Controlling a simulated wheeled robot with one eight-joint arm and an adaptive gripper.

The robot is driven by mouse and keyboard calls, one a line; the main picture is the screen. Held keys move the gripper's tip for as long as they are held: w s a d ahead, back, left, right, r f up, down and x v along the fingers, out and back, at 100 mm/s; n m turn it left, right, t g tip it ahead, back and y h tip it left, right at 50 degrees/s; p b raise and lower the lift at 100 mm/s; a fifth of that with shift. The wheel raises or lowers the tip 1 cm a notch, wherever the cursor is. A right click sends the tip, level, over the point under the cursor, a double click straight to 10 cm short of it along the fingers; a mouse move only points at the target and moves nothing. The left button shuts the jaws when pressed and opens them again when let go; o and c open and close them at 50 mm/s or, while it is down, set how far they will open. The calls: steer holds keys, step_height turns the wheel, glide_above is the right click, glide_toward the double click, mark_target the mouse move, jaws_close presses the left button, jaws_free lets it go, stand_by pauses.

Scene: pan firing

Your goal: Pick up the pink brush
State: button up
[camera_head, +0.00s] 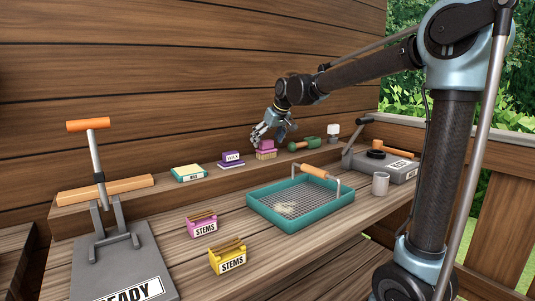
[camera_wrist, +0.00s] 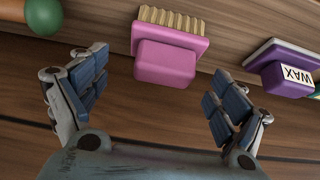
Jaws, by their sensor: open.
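The pink brush (camera_head: 267,146) stands on the raised wooden shelf at the back of the bench, with tan bristles facing down. In the wrist view the brush (camera_wrist: 168,58) is upside down in the picture, its pink block toward my gripper and its bristles at the top. My gripper (camera_head: 266,131) is just above and beside the brush in the head view. In the wrist view my gripper (camera_wrist: 152,88) is open, with one finger to each side of the brush's width and nothing between the fingertips. The brush appears free of the fingers.
A purple wax block (camera_head: 231,160) sits left of the brush, and a green tool (camera_head: 304,144) lies to its right. A yellow-and-teal box (camera_head: 189,173) is farther left. A teal mesh tray (camera_head: 262,211) with an orange handle stands in front.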

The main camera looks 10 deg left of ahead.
mark_target(263, 148)
steer(key=shift+x, duration=2.55)
steer(key=shift+s+f, duration=0.1)
steer(key=shift+s, duration=0.05)
steer(key=shift+c, duration=0.6)
steer(key=c, duration=1.2)
step_height(263, 148, up, 10)
steer(key=shift+r, duration=0.1)
steer(key=o, duration=0.5)
steer(key=shift+c, duration=1.1)
